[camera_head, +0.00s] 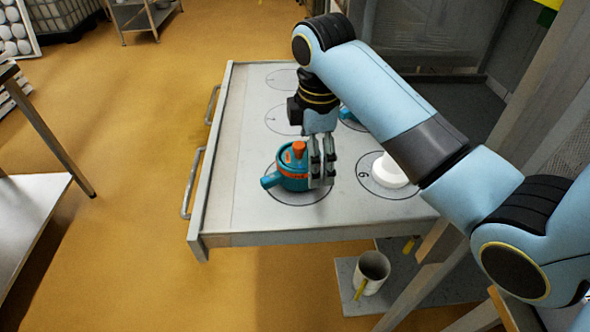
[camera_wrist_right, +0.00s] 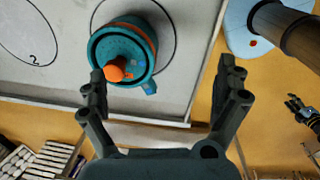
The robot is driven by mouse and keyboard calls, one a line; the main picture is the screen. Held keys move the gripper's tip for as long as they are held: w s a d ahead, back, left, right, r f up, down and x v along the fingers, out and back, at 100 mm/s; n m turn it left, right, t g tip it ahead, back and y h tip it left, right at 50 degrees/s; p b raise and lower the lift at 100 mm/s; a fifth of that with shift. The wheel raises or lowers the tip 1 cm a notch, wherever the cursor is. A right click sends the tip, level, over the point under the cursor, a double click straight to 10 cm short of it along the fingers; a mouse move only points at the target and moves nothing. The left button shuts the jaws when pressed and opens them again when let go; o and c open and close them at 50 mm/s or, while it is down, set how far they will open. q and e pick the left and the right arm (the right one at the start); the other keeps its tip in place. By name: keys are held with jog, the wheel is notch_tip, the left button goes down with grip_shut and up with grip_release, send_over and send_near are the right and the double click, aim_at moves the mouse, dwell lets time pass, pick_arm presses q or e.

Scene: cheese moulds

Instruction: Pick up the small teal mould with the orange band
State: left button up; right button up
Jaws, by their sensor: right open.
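The small teal mould with the orange band (camera_head: 290,179) stands upright on a marked circle near the front of the grey table. It has an orange knob on top and a small teal stub at its side. My right gripper (camera_head: 321,172) is open and points down at the mould's right side, its fingers partly covering that side. In the right wrist view the mould (camera_wrist_right: 124,48) lies ahead of the open right gripper (camera_wrist_right: 162,84), nearer the left finger. I cannot tell whether a finger touches it.
A white round mould (camera_head: 391,171) stands on the circle to the right. A blue piece (camera_head: 346,113) shows partly behind my right arm. The table (camera_head: 247,190) has free circles at the back left. A mug (camera_head: 373,270) stands on a lower shelf in front.

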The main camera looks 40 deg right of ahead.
aim_at(295, 151)
jog(key=w+r+n, duration=0.1)
jog(key=w, duration=0.1)
jog(key=w+r+n, duration=0.1)
jog(key=w, duration=0.1)
jog(key=w+d+r+n, duration=0.1)
jog(key=w+n, duration=0.1)
jog(key=shift+w+r+g, duration=0.2)
jog(key=shift+r+g, duration=0.05)
jog(key=shift+g, duration=0.15)
jog(key=shift+w+f, duration=0.15)
jog(key=shift+f, duration=0.1)
jog(key=shift+n, duration=0.3)
jog(key=f, duration=0.6)
jog(key=f+p, duration=0.1)
jog(key=f, duration=0.2)
jog(key=shift+a+f, duration=0.3)
jog(key=shift+f, duration=0.1)
jog(key=c, duration=0.9)
jog(key=shift+o, duration=0.2)
jog(key=shift+r, duration=0.1)
